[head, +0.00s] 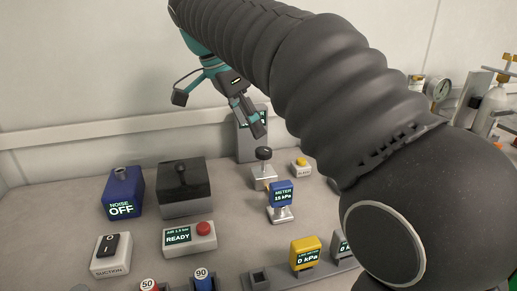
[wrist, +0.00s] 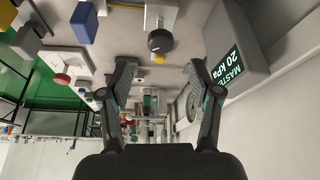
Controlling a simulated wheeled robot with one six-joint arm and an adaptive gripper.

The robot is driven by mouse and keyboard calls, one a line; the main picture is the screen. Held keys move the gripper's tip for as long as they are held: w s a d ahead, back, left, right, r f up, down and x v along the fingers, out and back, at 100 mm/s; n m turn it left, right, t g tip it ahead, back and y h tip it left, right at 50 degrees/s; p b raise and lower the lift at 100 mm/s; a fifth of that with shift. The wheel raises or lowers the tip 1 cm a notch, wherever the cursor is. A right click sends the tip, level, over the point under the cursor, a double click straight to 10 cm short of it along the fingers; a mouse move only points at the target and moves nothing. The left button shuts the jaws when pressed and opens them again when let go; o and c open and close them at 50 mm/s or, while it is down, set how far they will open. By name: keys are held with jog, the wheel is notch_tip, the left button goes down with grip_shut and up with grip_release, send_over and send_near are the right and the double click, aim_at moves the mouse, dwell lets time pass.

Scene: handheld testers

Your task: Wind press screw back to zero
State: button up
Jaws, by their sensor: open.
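The press (head: 263,178) is a small pale metal block with a black round screw knob (head: 263,153) on top. The knob also shows top-centre in the wrist view (wrist: 160,41), beyond the fingertips. My gripper (head: 252,118) is open and empty, above and behind the knob and apart from it. Its spread fingers show in the wrist view (wrist: 160,78). The blue meter (head: 281,194) on a stand in front of the press reads 15 kPa. The grey master gauge (wrist: 240,50) reads 20 kPa; my gripper partly hides it in the head view.
A yellow-button box (head: 300,169) stands right of the press. A blue noise box (head: 123,192), a black-topped box (head: 185,188) and a READY box (head: 190,237) stand left. A yellow 0 kPa meter (head: 305,252) is at front. My arm hides the right bench.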

aim_at(262, 150)
jog(key=b+x, duration=0.1)
jog(key=x, duration=0.5)
jog(key=shift+w+d+f, duration=0.1)
jog(key=shift+d+f, duration=0.05)
jog(key=shift+f, duration=0.25)
